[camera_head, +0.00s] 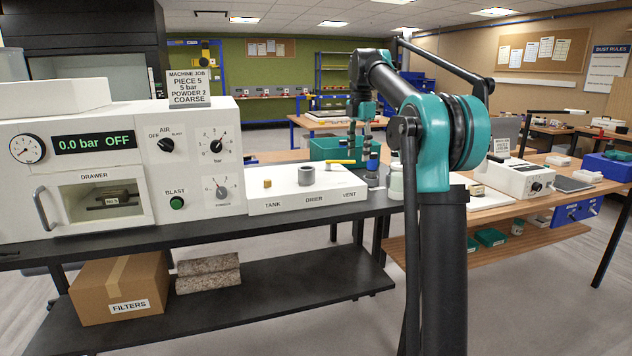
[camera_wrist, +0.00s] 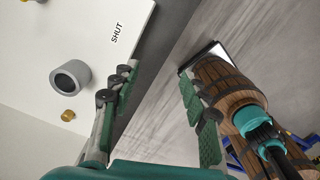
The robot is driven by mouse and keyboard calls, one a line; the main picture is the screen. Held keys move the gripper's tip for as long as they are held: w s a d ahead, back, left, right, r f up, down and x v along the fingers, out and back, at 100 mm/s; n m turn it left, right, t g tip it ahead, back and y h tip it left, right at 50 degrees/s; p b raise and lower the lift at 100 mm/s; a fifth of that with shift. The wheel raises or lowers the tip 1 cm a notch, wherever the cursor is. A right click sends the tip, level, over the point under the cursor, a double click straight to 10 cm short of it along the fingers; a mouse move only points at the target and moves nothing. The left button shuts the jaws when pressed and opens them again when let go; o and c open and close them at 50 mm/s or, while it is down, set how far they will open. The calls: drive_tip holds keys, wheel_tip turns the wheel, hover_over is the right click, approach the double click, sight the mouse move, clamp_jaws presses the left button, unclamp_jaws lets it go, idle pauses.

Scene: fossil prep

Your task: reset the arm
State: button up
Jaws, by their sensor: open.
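My gripper (camera_wrist: 160,100) is open and empty in the wrist view, its two fingers spread apart with nothing between them. In the head view my arm rises in the right foreground, bends at the top and reaches away, and the gripper (camera_head: 361,138) points down above the right end of the white tank box (camera_head: 315,200). The fingertips are small there and partly merge with the things behind. In the wrist view the box's white top, marked SHUT, lies to the left of the fingers with a grey ring (camera_wrist: 70,77) and a brass piece (camera_wrist: 68,115).
The white blast machine (camera_head: 100,170) stands at the left of the dark bench, its display reading 0.0 bar OFF. A green bin (camera_head: 330,148) and a yellow-handled valve (camera_head: 340,162) are near the gripper. A cardboard box (camera_head: 122,285) sits on the lower shelf.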

drive_tip(key=s+d+f+m+t, duration=0.2)
drive_tip(key=s+f+m, duration=1)
drive_tip(key=s+f, duration=0.6)
drive_tip(key=s+d+f+m+t, duration=0.2)
drive_tip(key=s+f+m, duration=1)
drive_tip(key=s+f, duration=0.6)
drive_tip(key=shift+d+f, duration=0.35)
drive_tip(key=shift+d, duration=0.4)
